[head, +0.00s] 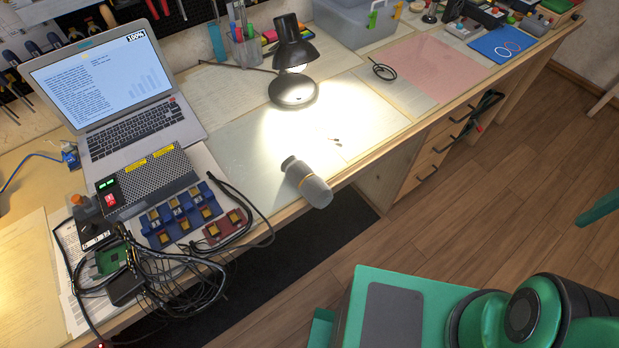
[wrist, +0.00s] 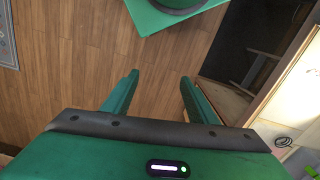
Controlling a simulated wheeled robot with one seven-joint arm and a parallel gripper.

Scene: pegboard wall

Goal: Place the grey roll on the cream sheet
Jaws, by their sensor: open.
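The grey roll (head: 306,183) lies at the front edge of the bench, tilted in the picture, with its near end close to or over the edge. It has a pale band near one end. A cream sheet (head: 28,265) lies flat at the left end of the bench, partly cut off by the picture's edge. Other pale sheets lie near the lamp, so I cannot be sure which one is meant. My gripper (wrist: 159,76) is open and empty above the wooden floor, away from the bench and the roll. The roll is not in the wrist view.
A laptop (head: 110,95), a grey power box (head: 148,180) and tangled cables (head: 165,270) crowd the bench left of the roll. A lit black lamp (head: 293,60) stands behind it. A pink sheet (head: 435,70) and blue sheet (head: 500,45) lie farther right.

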